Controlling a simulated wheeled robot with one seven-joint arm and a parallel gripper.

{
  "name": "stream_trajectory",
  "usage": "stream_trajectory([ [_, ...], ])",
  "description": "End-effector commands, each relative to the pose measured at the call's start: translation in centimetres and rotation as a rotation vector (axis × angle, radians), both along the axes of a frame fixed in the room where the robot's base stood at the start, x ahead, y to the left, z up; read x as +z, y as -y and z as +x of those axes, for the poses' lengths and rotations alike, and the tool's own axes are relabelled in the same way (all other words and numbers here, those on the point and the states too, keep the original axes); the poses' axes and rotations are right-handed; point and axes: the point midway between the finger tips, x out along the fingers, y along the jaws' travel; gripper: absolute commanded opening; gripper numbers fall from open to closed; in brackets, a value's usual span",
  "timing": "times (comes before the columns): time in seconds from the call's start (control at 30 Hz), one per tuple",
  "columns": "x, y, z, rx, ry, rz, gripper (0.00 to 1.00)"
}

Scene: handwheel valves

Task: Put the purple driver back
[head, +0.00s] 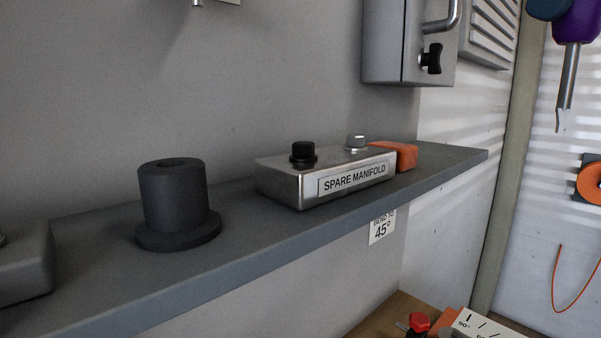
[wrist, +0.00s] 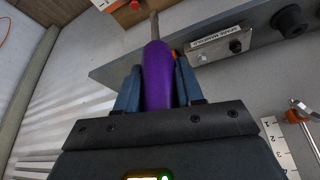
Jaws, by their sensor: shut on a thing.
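The purple driver (wrist: 157,80) is held between the two blue fingers of my gripper (wrist: 157,88) in the wrist view. Its grey metal shaft points away from my gripper. In the head view the driver (head: 577,25) hangs at the top right corner with its shaft pointing down, and a blue part of my gripper (head: 548,8) shows beside its handle. A dark hollow cylinder with a wide base flange (head: 174,200) stands upright on the grey shelf (head: 270,240). The driver is well to the right of this cylinder and apart from it.
A metal block labelled SPARE MANIFOLD (head: 325,178) sits on the shelf, with an orange object (head: 395,154) behind its right end. A grey wall cabinet (head: 410,45) hangs above. A grey block (head: 22,262) is at the shelf's left. Below is a wooden surface (head: 395,313) with a red knob (head: 419,322).

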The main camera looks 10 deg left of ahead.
Motion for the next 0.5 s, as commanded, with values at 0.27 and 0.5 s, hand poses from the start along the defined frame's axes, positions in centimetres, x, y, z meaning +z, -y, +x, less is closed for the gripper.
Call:
stream_trajectory([
  [0.27,0.5,-5.8,-2.6,-0.021,0.005,-0.004,0.0],
  [0.5,0.9,-13.9,-8.4,-0.067,0.007,-0.006,0.0],
])
